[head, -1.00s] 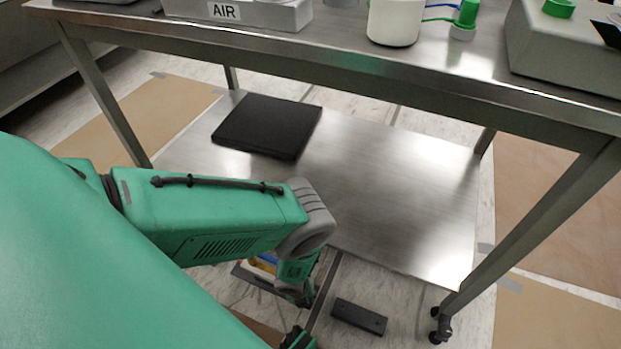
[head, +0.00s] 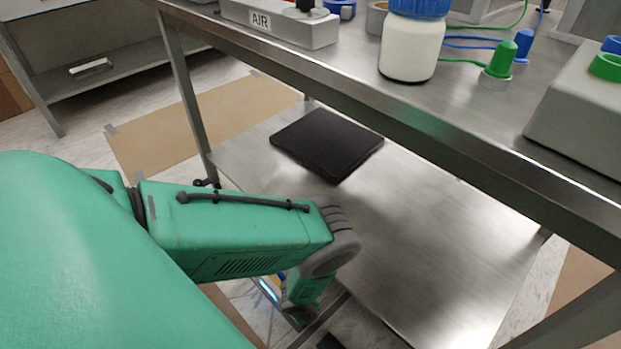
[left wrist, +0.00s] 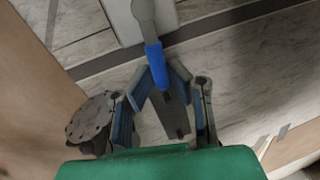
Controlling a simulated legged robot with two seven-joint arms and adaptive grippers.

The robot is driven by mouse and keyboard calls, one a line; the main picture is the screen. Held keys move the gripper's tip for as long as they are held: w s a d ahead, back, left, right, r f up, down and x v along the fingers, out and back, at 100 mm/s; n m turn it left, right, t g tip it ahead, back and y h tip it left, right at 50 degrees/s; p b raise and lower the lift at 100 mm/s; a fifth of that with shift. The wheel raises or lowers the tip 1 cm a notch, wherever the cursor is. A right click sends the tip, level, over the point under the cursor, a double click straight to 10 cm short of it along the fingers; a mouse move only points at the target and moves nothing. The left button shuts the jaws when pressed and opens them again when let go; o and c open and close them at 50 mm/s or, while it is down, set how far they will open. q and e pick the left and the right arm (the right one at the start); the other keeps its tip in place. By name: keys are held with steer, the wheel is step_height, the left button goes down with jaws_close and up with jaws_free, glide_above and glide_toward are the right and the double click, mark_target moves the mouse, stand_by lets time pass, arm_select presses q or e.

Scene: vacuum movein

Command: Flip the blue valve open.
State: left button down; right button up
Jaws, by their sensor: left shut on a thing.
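In the left wrist view, the blue valve handle (left wrist: 155,57) is a short blue grip on a grey lever, which runs up to a pale grey body (left wrist: 122,22). My left gripper (left wrist: 162,82) has its fingers closed around the lower end of the blue grip. In the head view, my left arm reaches down beside the table, and its gripper end is low in the picture and mostly hidden. A small blue patch there (head: 268,290) is too small to identify. My right gripper is not in view.
A steel table (head: 480,150) stands close ahead, with a lower shelf (head: 430,240) holding a black pad (head: 327,143). On top are a grey AIR box (head: 290,25), a white jar with a blue lid (head: 410,45) and a green-capped fitting (head: 500,62). The arm is close to the shelf edge.

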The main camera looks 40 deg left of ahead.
arm_select(q)
steer(key=shift+f+n, duration=0.1)
steer(key=shift+n, duration=0.2)
steer(key=shift+w+d, duration=0.15)
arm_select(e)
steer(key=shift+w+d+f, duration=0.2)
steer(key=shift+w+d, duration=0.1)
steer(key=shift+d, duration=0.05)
arm_select(q)
steer(key=c, duration=1.6)
jaws_free()
steer(key=shift+o, duration=0.2)
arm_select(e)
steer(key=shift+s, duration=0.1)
arm_select(q)
step_height(320, 180, up, 12)
steer(key=s, duration=0.2)
steer(key=shift+s+f, duration=0.1)
